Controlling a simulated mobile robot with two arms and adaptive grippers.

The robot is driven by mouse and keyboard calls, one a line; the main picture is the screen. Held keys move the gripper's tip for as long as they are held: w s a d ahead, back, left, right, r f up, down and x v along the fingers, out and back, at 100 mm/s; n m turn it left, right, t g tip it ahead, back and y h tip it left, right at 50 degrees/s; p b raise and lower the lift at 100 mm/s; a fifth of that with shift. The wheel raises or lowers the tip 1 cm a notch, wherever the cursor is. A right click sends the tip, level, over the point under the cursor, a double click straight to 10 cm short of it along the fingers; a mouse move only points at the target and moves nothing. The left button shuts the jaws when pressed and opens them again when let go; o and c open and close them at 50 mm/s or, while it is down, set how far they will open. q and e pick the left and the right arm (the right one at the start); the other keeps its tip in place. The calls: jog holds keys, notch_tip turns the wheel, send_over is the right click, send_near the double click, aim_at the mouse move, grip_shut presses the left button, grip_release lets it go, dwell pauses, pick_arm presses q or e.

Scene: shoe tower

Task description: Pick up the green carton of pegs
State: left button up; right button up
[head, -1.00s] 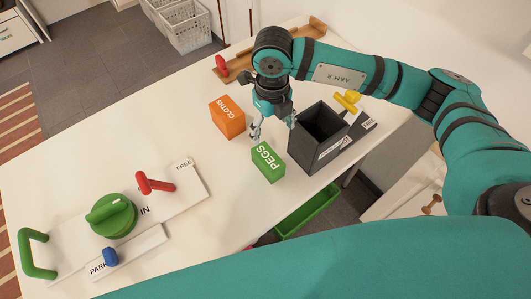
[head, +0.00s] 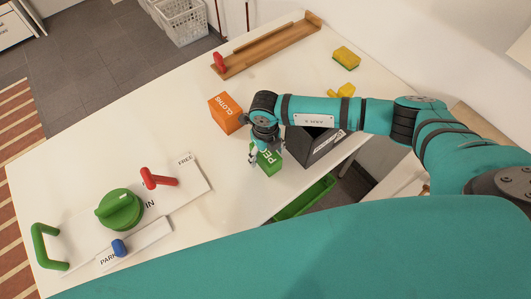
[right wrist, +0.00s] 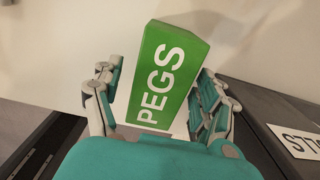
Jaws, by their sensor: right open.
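The green carton of pegs (head: 268,161) stands on the white table near its front edge. My right gripper (head: 267,157) is over it in the head view and hides part of its label. In the right wrist view the carton (right wrist: 168,75) shows between the two open fingers of my right gripper (right wrist: 160,105). My left gripper is not in view.
A board with a green knob (head: 119,209) lies to the left. A green tray (head: 305,198) is below the table edge.

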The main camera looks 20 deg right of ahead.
jog(key=shift+f, duration=0.25)
jog(key=c, duration=1.3)
jog(key=shift+r, duration=0.15)
